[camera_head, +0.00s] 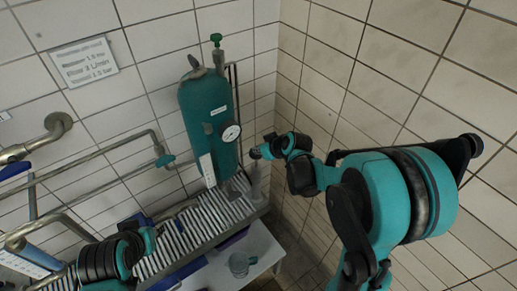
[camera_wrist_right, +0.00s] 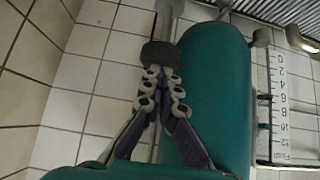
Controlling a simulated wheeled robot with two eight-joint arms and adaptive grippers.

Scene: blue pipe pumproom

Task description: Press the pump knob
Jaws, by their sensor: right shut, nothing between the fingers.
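A dark round cap, which looks like the pump knob (camera_wrist_right: 158,53), sits at the end of a grey post in the right wrist view. In the head view the grey post (camera_head: 256,183) stands just right of the teal tank, and its top is hidden by my gripper. My right gripper (camera_head: 257,153) is shut and empty right over the post. In the wrist view its fingertips (camera_wrist_right: 153,75) overlap the cap's near edge; I cannot tell whether they touch it. My left arm (camera_head: 110,258) shows at lower left, but I cannot make out its gripper.
The teal tank (camera_head: 205,108) stands close beside my right gripper, with a gauge (camera_head: 231,133) and a green valve knob (camera_head: 216,38). A scale (camera_wrist_right: 280,100) shows in the wrist view. Grey pipes (camera_head: 100,157) run along the left wall. A tiled wall (camera_head: 345,65) bounds the right side.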

